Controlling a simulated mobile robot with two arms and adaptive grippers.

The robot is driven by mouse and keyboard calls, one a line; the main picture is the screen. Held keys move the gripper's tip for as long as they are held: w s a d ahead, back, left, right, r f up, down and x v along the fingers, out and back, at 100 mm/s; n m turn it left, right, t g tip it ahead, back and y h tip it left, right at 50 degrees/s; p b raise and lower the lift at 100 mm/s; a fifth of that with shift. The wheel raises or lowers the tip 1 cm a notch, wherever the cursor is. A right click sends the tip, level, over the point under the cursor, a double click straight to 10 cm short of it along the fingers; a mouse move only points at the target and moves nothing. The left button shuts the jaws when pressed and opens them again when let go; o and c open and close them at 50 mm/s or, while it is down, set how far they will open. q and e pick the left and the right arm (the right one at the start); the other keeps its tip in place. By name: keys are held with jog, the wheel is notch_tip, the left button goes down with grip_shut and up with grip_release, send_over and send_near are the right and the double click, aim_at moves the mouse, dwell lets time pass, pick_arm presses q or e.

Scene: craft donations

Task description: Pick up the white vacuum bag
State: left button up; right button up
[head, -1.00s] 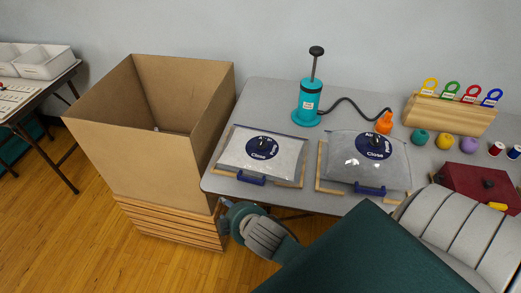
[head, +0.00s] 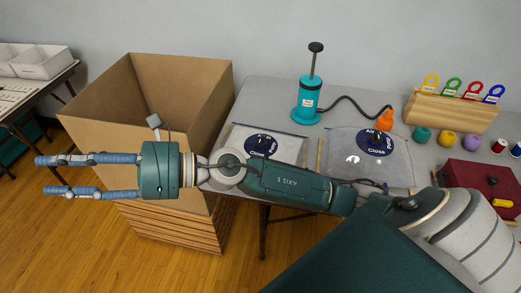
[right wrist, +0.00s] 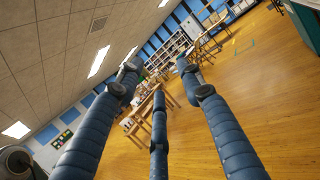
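The white vacuum bag (head: 289,148), with a round dark blue label, lies flat on the grey table. My right forearm crosses in front of it and hides its lower part. My right gripper (head: 42,175) is out to the left of the bag, in front of the cardboard box, with its fingers pointing left. It is open and empty; in the right wrist view its blue fingers (right wrist: 158,78) are spread, with only the room beyond them. My left gripper is not in view.
A second, greyer bag (head: 352,160) lies to the right. A teal pump (head: 308,100) stands behind, its dark hose running to an orange nozzle (head: 385,118). The cardboard box (head: 185,75) stands open on slatted wood at the left. A red box (head: 478,180) is at the right.

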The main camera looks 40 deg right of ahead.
notch_tip(320, 180, down, 6)
jog(key=s+a+n+g+h, duration=0.1)
jog(key=n+g+h, duration=0.1)
jog(key=n+g, duration=0.35)
jog(key=n+h, duration=1)
jog(key=h, duration=1.1)
send_near(262, 139)
jog(key=x, duration=0.2)
jog(key=shift+f+m+g+p, duration=0.25)
jog(key=shift+f+p, duration=0.05)
jog(key=shift+f, duration=0.15)
jog(key=p+x, duration=0.1)
jog(key=x, duration=0.3)
jog(key=shift+w+d+f, duration=0.4)
jog(key=shift+w+f, duration=0.05)
jog(key=shift+f, duration=0.3)
jog(key=shift+s+r, duration=0.1)
grip_shut()
